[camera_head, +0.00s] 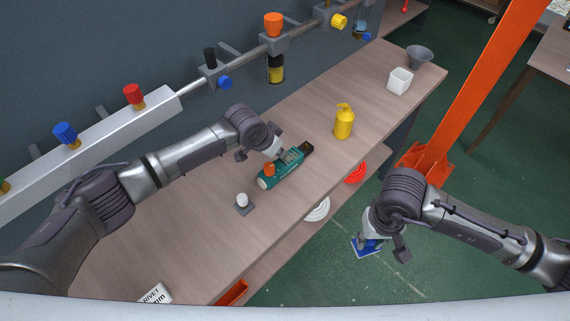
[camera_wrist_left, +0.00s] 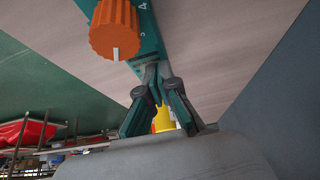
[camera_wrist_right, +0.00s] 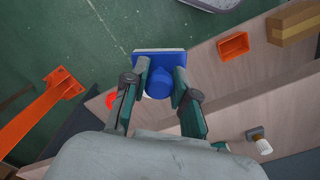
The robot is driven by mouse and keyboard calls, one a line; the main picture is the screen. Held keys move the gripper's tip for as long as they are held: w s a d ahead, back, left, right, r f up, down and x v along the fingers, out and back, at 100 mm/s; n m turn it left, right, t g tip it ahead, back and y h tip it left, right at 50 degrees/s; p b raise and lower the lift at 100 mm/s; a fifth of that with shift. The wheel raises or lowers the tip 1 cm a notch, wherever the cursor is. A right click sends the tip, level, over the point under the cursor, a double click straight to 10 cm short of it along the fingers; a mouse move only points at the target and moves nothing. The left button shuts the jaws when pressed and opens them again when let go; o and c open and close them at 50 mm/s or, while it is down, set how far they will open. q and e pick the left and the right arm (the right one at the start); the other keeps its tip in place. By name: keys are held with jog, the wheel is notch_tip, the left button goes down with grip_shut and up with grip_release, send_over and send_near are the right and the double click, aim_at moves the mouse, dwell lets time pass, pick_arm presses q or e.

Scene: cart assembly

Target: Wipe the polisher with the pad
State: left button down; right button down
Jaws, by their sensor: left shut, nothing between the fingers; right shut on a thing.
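The polisher (camera_head: 281,168), a teal tool with a dark end and an orange knob, lies on the wooden bench. Its teal body and orange knob (camera_wrist_left: 115,28) fill the top of the left wrist view. My left gripper (camera_head: 276,154) is shut and empty, its tips right at the polisher's far side; I cannot tell if they touch it. My right gripper (camera_head: 369,236) is shut on the knob of the blue pad (camera_head: 364,248). The pad (camera_wrist_right: 158,55) hangs over the green floor, off the bench's front edge. The gripper hides part of it.
A yellow bottle (camera_head: 343,122), a white cup (camera_head: 399,80) and a grey funnel (camera_head: 419,56) stand farther along the bench. A small white-knobbed part (camera_head: 243,202) sits near the polisher. An orange post (camera_head: 470,100) rises beyond my right arm. Pipes with valves line the wall.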

aim_at(279, 160)
pick_arm(q)
jog(key=shift+f, duration=0.6)
pick_arm(e)
jog(key=shift+f, duration=0.35)
pick_arm(q)
jog(key=shift+r, duration=0.15)
pick_arm(e)
jog(key=shift+r, duration=0.2)
